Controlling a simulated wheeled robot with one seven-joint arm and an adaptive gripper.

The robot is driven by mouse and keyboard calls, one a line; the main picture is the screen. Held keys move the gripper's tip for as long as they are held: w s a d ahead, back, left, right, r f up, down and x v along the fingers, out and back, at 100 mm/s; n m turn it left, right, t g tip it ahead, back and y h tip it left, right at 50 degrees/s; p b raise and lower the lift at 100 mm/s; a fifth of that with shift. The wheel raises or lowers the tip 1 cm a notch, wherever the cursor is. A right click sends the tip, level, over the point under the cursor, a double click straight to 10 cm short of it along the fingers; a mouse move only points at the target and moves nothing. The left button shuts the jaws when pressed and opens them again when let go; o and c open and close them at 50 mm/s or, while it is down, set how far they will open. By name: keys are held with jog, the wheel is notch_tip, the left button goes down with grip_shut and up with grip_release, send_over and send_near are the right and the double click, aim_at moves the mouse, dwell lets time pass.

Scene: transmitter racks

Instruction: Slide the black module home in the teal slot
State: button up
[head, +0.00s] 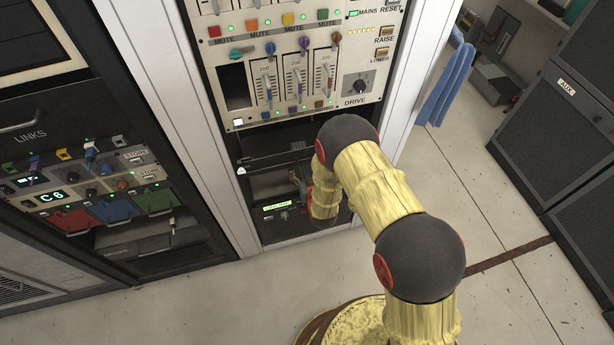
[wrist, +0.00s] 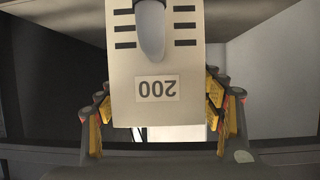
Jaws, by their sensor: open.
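A module with a cream front (wrist: 150,62), an upside-down "200" label and a grey handle fills the middle of the wrist view. In the head view my gripper (head: 300,183) is in the rack's dark lower bay, partly hidden by my arm, and the module is not clear there. The dark empty slot (head: 237,86) at the panel's left has a teal knob (head: 243,53) above it.
Several modules marked "200" (head: 296,77) sit right of the empty slot. A dark shelf (head: 272,146) lies below the panel. A white rack post (head: 205,130) stands left, a blue cloth (head: 446,88) hangs right. Open floor (head: 490,205) lies to the right.

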jog(key=shift+x, duration=1.05)
jog(key=shift+c, duration=1)
jog(key=c, duration=1.5)
grip_shut()
jog(key=shift+r, duration=0.75)
jog(key=s+d+p, duration=0.1)
jog(key=s+d, duration=0.1)
jog(key=s, duration=0.7)
jog(key=s+d+p, duration=0.1)
jog(key=s+d, duration=0.1)
jog(key=s, duration=0.8)
jog(key=shift+s+d, duration=0.2)
dwell(1.0)
